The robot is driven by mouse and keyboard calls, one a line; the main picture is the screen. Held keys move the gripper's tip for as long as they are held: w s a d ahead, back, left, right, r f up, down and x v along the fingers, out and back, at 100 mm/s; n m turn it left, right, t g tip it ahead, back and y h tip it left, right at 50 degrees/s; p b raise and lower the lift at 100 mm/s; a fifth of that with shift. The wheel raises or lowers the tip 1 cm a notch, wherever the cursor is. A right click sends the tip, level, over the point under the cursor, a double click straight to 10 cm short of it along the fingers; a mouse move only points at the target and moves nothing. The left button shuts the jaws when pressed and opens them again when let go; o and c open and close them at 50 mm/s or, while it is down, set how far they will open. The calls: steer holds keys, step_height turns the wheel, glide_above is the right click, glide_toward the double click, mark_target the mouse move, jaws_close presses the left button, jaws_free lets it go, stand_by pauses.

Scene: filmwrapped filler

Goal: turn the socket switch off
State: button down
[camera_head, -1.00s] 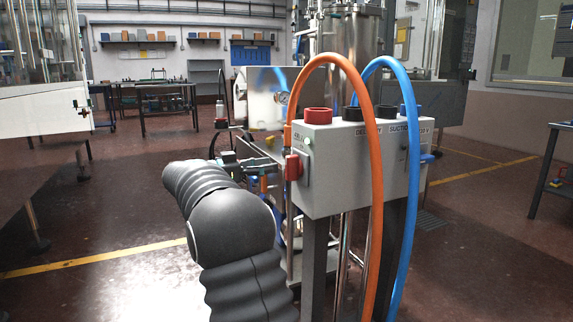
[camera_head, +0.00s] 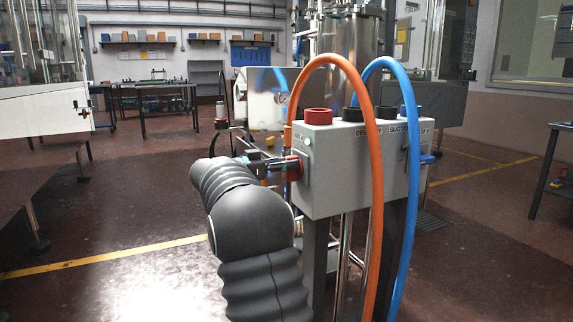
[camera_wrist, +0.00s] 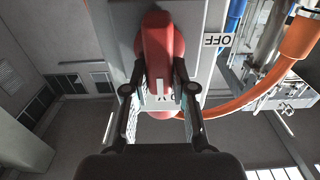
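The red switch handle (camera_head: 292,168) is on the left face of the grey socket box (camera_head: 340,165). In the wrist view the red handle (camera_wrist: 160,50) runs lengthwise up the picture, with a white mark near its lower end. An OFF label (camera_wrist: 219,40), upside down there, lies to its right, off the line of the handle. My gripper (camera_wrist: 159,85) has one dark finger on each side of the handle, and the pads appear to press on it. In the head view my gripper (camera_head: 272,166) reaches the handle from the left, and its fingertips are hard to make out.
An orange hose (camera_head: 373,200) and a blue hose (camera_head: 412,190) arch over the box's front. Red and black caps (camera_head: 318,116) sit on its top. A steel vessel (camera_head: 350,38) stands behind. The floor (camera_head: 120,215) to the left is mostly clear.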

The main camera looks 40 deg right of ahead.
stand_by(0.4)
steer(key=n, duration=0.4)
steer(key=shift+w+d+n+p, duration=0.1)
steer(key=shift+w+n+p, duration=0.3)
steer(key=shift+w+d+f+n+p, duration=0.15)
steer(key=shift+f+n+p, duration=0.15)
steer(key=shift+n+p, duration=1.4)
steer(key=shift+w+a+f+n+p, duration=0.2)
steer(key=shift+n+p, duration=0.5)
steer(key=shift+n, duration=2)
steer(key=shift+w+d+f+n+p, duration=0.15)
steer(key=shift+f+n+p, duration=0.2)
steer(key=shift+n+p, duration=1.35)
steer(key=shift+n+b, duration=0.5)
steer(key=shift+n, duration=0.1)
steer(key=c, duration=1)
jaws_free()
steer(key=shift+o, duration=0.2)
